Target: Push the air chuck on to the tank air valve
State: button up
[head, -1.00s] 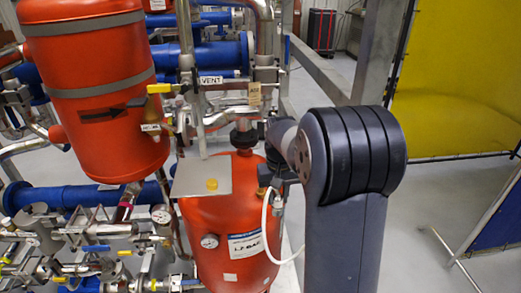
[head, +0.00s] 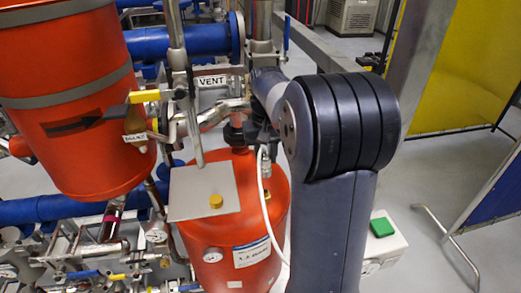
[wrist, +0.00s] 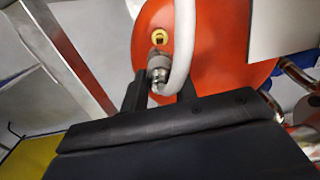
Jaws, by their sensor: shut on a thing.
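My gripper (wrist: 161,88) is shut on the air chuck (wrist: 157,68), a small grey metal fitting with a white hose (wrist: 184,45) looping from it. The brass tank air valve (wrist: 158,36) sits on the orange tank (wrist: 207,62) in the wrist view. The chuck's front end points at the valve and shows just below it, with a narrow gap in the picture; I cannot tell the true distance. In the head view my gripper (head: 258,137) and the chuck (head: 265,165) are over the right part of the tank top (head: 240,235).
A grey plate (head: 190,190) with a brass knob (head: 216,201) covers the tank's left top. A larger orange vessel (head: 70,130), blue pipes (head: 60,208) and a VENT-labelled pipe (head: 211,81) crowd the left. A green-topped box (head: 381,228) stands on the floor at right.

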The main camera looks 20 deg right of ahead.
aim_at(266, 171)
jog(key=shift+f+b, duration=2.35)
jog(key=shift+f, duration=0.4)
jog(key=shift+r+p, duration=0.1)
jog(key=shift+p, duration=0.5)
jog(key=shift+f, duration=0.25)
jog(key=shift+f+b, duration=0.45)
jog(key=shift+f, duration=0.15)
jog(key=shift+f, duration=0.1)
jog(key=shift+f+b, duration=0.45)
jog(key=shift+f, duration=0.25)
jog(key=shift+f, duration=0.15)
